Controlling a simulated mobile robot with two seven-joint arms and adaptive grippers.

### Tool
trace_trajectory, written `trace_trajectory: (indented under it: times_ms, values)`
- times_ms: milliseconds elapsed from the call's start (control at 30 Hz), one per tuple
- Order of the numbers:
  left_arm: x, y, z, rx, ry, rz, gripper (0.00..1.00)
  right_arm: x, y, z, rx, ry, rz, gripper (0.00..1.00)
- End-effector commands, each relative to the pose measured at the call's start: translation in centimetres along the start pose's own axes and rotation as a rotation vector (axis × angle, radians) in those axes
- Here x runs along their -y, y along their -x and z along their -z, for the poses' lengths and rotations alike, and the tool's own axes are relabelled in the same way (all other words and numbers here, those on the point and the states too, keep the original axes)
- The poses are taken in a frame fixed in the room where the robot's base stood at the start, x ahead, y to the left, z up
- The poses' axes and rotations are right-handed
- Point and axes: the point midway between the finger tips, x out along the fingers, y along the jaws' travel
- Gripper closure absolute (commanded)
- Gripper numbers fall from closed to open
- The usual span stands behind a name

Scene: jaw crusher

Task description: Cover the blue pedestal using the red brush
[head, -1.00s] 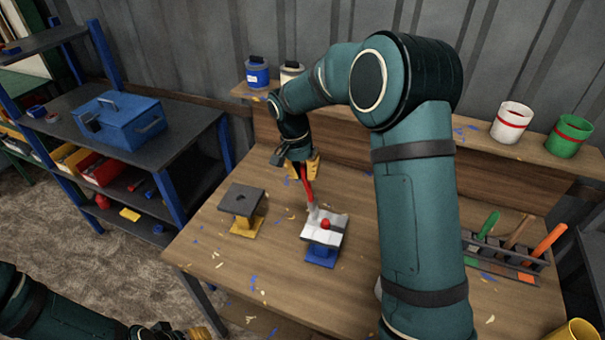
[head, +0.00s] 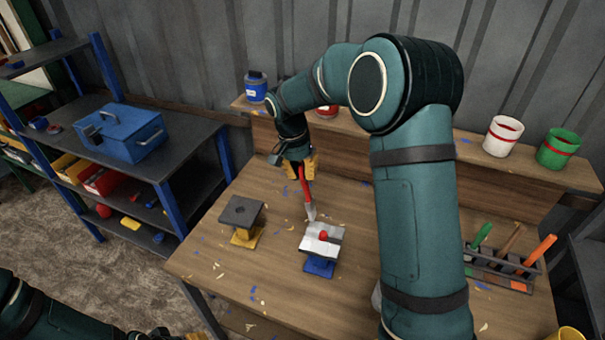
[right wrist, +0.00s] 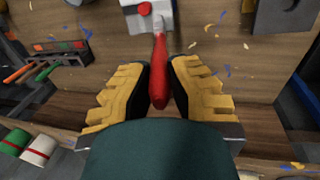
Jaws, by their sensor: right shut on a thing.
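My right gripper (head: 300,165) is shut on the red brush (head: 305,186), which hangs tip-down. In the right wrist view the red brush (right wrist: 158,75) lies between the yellow fingers of the gripper (right wrist: 160,85). The blue pedestal (head: 318,267) stands on the workbench with a white and grey top (head: 317,245) and a red knob (head: 323,236) on it. The brush tip is at the far-left edge of that top; I cannot tell if they touch. My left gripper (head: 165,334) barely shows at the bottom edge; its jaws cannot be made out.
A grey-topped yellow pedestal (head: 243,235) stands left of the blue one. A tool rack (head: 500,268) holds several handled tools at right. A white pot (head: 503,136) and a green pot (head: 556,148) stand on the back ledge. A blue toolbox (head: 130,135) sits on the left shelf.

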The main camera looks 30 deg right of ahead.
Motion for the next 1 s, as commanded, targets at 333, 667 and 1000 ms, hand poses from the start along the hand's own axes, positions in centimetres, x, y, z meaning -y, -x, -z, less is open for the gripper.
trace_trajectory:
  times_ms: [333, 667, 1000]
  values:
    - [0.1, -0.2, 0.0, 0.000, 0.000, 0.000, 0.47, -0.5, -0.2, 0.0, 0.001, -0.001, -0.001, 1.00]
    - [0.4, -0.9, -0.1, 0.000, 0.000, 0.000, 0.47, -4.0, -1.1, 0.0, 0.000, -0.002, -0.001, 1.00]
    - [0.6, -1.5, -0.2, 0.000, 0.000, 0.000, 0.47, -7.4, -2.0, 0.0, 0.001, -0.002, -0.001, 1.00]
